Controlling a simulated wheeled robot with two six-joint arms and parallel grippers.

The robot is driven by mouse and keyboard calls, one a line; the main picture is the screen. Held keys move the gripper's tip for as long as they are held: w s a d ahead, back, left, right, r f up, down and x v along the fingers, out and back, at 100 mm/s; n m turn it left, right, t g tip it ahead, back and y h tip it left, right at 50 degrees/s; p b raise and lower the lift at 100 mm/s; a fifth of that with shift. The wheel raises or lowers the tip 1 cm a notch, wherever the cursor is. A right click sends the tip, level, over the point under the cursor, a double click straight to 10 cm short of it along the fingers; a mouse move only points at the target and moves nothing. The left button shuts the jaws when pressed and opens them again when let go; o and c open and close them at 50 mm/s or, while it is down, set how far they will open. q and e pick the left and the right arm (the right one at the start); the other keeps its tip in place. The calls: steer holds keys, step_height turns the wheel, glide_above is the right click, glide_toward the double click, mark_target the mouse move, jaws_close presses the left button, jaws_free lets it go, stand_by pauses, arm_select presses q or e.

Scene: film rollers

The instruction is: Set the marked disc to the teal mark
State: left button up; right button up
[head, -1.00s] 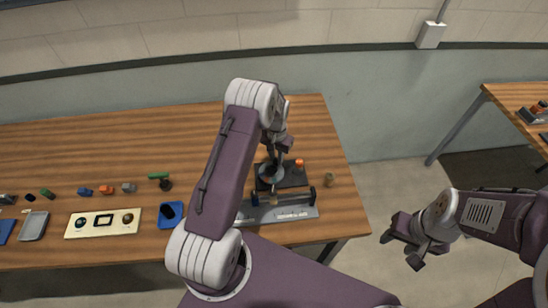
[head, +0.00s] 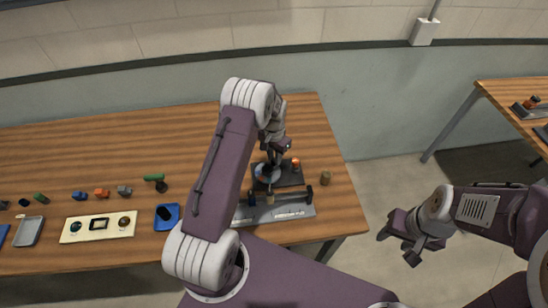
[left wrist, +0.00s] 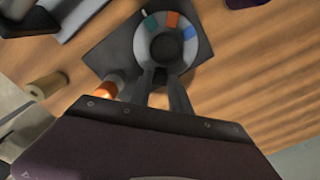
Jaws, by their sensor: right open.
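The disc (head: 266,174) sits on a dark base plate (head: 291,178) on the wooden table. In the left wrist view the disc (left wrist: 143,45) is a grey ring with a dark centre and teal (left wrist: 150,22), orange (left wrist: 172,18) and blue (left wrist: 189,33) patches. My left gripper (head: 270,162) is down at the disc. In the left wrist view its fingers (left wrist: 160,80) stand on either side of a small dark block at the disc's near edge. I cannot tell whether they clamp it. My right gripper (head: 407,245) is open and empty, off the table.
An orange-topped part (head: 296,162) stands close beside the disc, near my left fingers. A grey rail fixture (head: 290,212) lies in front, and a brown cylinder (head: 325,178) stands to the right. The table's back is clear.

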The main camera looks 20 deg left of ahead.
arm_select(q)
steer(key=shift+o, duration=1.2)
step_height(320, 180, up, 9)
steer(key=b, duration=0.1)
